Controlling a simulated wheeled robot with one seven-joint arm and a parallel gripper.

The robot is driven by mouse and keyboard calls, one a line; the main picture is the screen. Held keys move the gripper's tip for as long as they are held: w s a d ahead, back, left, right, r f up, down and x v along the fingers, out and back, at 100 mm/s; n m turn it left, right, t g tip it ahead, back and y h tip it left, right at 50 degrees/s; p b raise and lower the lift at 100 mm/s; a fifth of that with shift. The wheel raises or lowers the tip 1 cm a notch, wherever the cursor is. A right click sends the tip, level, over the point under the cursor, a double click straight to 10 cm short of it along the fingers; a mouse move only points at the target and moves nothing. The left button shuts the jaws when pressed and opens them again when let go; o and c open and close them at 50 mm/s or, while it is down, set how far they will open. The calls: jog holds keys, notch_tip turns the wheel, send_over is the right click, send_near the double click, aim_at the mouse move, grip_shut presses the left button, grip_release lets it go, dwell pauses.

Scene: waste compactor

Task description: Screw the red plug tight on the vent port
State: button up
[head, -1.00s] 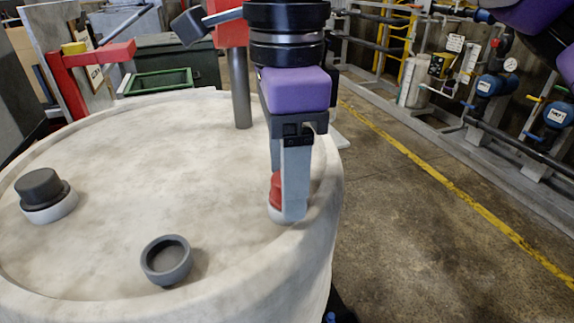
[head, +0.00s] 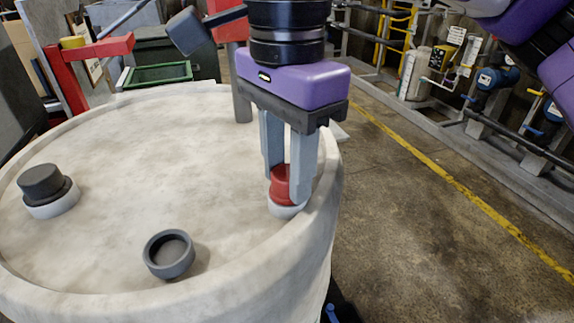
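The red plug (head: 281,187) sits upright on a white vent port (head: 287,210) near the right rim of the round drum top (head: 150,130). My gripper (head: 286,185) points straight down over it, with one finger at the plug's back left and the other at its right. The fingers appear closed against the plug's sides, though the far contact is partly hidden. How far the plug is threaded onto the port cannot be told.
A dark grey cap (head: 168,254) lies loose at the front of the drum top. A black plug on a white port (head: 46,191) stands at the left. A grey post (head: 241,95) rises behind my gripper. The middle of the drum top is clear.

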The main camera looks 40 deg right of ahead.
grip_shut()
jog(key=shift+o, duration=1.2)
grip_release()
grip_shut()
jog(key=m+b, duration=0.1)
jog(key=m, duration=0.2)
jog(key=shift+f+m+b, duration=0.15)
jog(key=shift+m+b, duration=0.15)
jog(key=shift+m, duration=0.8)
jog(key=shift+m+b, duration=0.65)
jog(key=shift+m, duration=0.55)
jog(key=shift+m+b, duration=0.35)
jog(key=shift+m, duration=1.05)
